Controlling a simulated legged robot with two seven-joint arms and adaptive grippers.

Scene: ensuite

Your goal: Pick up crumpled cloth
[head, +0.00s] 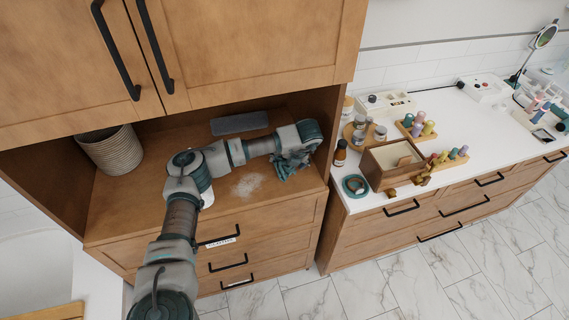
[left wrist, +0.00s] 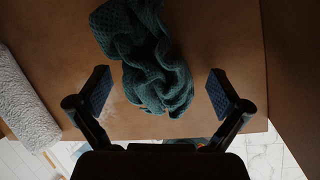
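The crumpled cloth is dark teal with a waffle weave. In the left wrist view the cloth (left wrist: 150,55) lies bunched on the brown wooden shelf, between the two finger pads. My left gripper (left wrist: 158,92) is open, with bare shelf showing between each pad and the cloth. In the head view the left gripper (head: 291,160) is at the right side of the cabinet niche, over the cloth. There the cloth and the fingers overlap and are hard to tell apart. My right gripper is in neither view.
The niche shelf (head: 130,205) also holds a ribbed basket (head: 110,150), a grey block-like item (head: 240,123) and a pale powdery patch (head: 246,185). The niche's right wall is close to the gripper. A white counter (head: 475,125) with bottles and a wooden box (head: 391,163) stands to the right.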

